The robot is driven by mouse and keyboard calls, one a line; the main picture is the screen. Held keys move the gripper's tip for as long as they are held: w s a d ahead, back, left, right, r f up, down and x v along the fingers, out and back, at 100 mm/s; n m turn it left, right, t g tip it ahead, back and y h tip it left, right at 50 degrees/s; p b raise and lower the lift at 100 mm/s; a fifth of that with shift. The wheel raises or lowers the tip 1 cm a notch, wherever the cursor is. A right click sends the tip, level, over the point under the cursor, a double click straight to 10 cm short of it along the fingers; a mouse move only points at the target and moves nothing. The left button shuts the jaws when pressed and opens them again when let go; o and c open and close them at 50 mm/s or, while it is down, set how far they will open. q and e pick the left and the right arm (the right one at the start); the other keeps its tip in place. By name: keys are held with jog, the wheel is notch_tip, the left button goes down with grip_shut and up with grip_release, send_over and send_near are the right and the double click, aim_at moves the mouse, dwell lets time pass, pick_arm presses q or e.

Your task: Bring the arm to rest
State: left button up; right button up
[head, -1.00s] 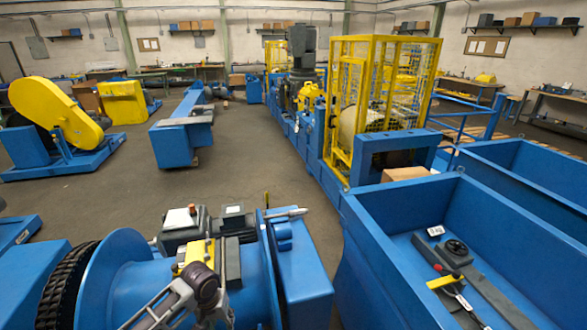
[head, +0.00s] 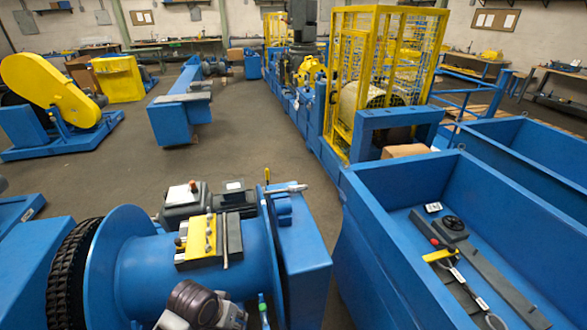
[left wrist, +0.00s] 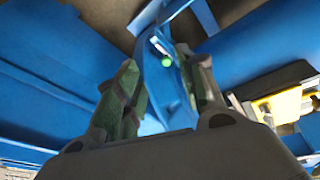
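My left gripper (left wrist: 167,64) shows in the left wrist view with its two fingers spread apart and nothing held between them. Beyond the fingers, a small green-ended cylinder (left wrist: 165,58) shows against blue metal. In the head view, part of my left arm (head: 198,305) shows at the bottom edge, in front of the blue drum (head: 140,265). A small blue-green piece (head: 263,312) stands beside it; I cannot tell what it is. A yellow block (head: 197,237) lies on top of the drum, clear of the arm. My right gripper is in neither view.
A blue bin (head: 385,235) on the right holds a grey bar (head: 490,295), a black wheel (head: 453,224) and a yellow-marked tool (head: 438,255). A black chain (head: 65,275) wraps the drum's left side. A yellow cage (head: 345,85) stands behind. Open floor lies mid-left.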

pick_arm(q)
jog(key=shift+s+a+r+y, duration=0.7)
jog(key=shift+s+a+r, duration=0.65)
jog(key=shift+s+a, duration=1.45)
notch_tip(320, 180, down, 35)
jog(key=s+b, duration=0.2)
jog(key=s, duration=0.1)
jog(key=s+a+f+g+b, duration=0.1)
jog(key=s+a+f, duration=0.1)
jog(key=s+f, duration=0.8)
jog(key=s+a+f+g, duration=0.1)
jog(key=s+a+f, duration=0.1)
jog(key=s+f, duration=0.9)
jog(key=shift+s+f+b, duration=0.3)
jog(key=shift+s+b, duration=0.05)
jog(key=shift+s, duration=0.15)
